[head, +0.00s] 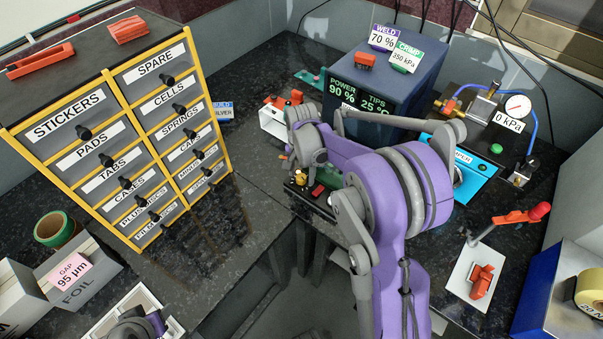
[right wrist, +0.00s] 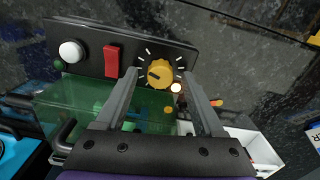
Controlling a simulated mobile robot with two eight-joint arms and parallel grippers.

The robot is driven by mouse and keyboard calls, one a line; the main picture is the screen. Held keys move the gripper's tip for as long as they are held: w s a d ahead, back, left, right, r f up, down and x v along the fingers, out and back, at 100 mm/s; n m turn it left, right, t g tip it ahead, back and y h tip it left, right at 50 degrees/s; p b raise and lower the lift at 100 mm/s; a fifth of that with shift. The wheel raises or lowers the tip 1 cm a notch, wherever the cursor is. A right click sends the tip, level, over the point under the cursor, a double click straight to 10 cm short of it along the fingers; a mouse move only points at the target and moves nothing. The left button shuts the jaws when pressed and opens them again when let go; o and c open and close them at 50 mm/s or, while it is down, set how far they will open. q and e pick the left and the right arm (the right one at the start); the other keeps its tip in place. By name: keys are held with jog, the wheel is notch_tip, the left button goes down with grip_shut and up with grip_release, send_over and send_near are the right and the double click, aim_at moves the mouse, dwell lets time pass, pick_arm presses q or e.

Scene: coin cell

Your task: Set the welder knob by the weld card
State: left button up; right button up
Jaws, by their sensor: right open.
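The weld card (head: 383,38) stands on top of the welder (head: 400,75) and reads WELD 70 %. The welder's display (head: 362,95) reads POWER 90 % and TIPS 25 °C. The yellow welder knob (right wrist: 160,74) is on a black panel in the right wrist view, with white tick marks around it and a dark pointer line towards the lower left. My right gripper (right wrist: 162,84) is open, with one finger on each side of the knob; I cannot tell whether they touch it. In the head view my right arm hides much of the panel.
A red switch (right wrist: 111,60) and a white button (right wrist: 71,51) sit left of the knob on the panel. A crimp card (head: 406,57) reads 250 kPa. A labelled drawer cabinet (head: 110,140) stands at the left. A pressure gauge (head: 517,106) is at the right.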

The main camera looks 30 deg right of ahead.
grip_shut()
dwell(0.3)
jog(key=shift+n, duration=0.4)
jog(key=n+b, duration=0.1)
jog(key=n, duration=0.2)
jog(key=shift+n+b, duration=0.3)
jog(key=n+b, duration=0.1)
jog(key=n, duration=0.2)
jog(key=shift+n, duration=1.5)
